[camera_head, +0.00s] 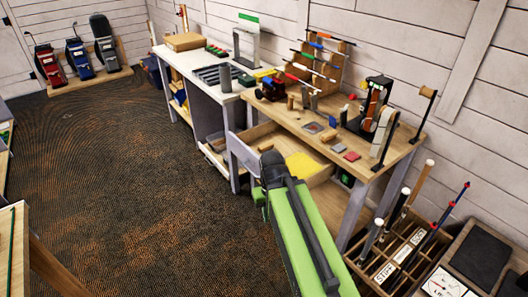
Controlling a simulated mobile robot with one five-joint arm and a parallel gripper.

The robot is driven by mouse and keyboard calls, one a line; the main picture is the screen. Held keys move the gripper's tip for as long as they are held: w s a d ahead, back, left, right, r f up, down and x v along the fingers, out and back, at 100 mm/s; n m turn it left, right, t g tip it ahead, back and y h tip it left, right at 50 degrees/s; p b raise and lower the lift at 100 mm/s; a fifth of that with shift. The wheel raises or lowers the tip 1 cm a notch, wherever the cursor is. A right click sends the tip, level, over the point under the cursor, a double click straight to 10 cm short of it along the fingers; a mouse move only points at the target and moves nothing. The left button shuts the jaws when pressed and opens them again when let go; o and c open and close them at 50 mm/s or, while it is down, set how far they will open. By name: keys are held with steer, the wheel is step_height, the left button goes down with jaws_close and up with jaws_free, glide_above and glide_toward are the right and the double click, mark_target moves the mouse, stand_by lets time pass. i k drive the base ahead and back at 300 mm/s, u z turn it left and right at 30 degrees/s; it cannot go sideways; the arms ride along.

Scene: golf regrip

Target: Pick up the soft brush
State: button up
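I cannot pick out the soft brush for certain. A small wooden-coloured piece (328,137) lies on the wooden workbench (345,120), and a small tan piece (265,147) is in the open drawer (318,184) below; both are too small to identify. My green and black arm reaches up from the bottom of the picture, and its dark far end is in front of the drawer. No gripper fingers show beyond it, so I cannot see what they hold.
A yellow item (301,165) lies in the drawer. A belt machine (372,110) and a rack of clubs (322,62) stand on the bench. A divided club crate (400,250) is at lower right. The carpet (140,190) on the left is clear.

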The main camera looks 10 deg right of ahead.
mark_target(270, 145)
steer(key=u, duration=0.65)
steer(key=i, duration=1.1)
steer(key=u, duration=0.35)
steer(key=i, duration=0.75)
steer(key=z, duration=0.2)
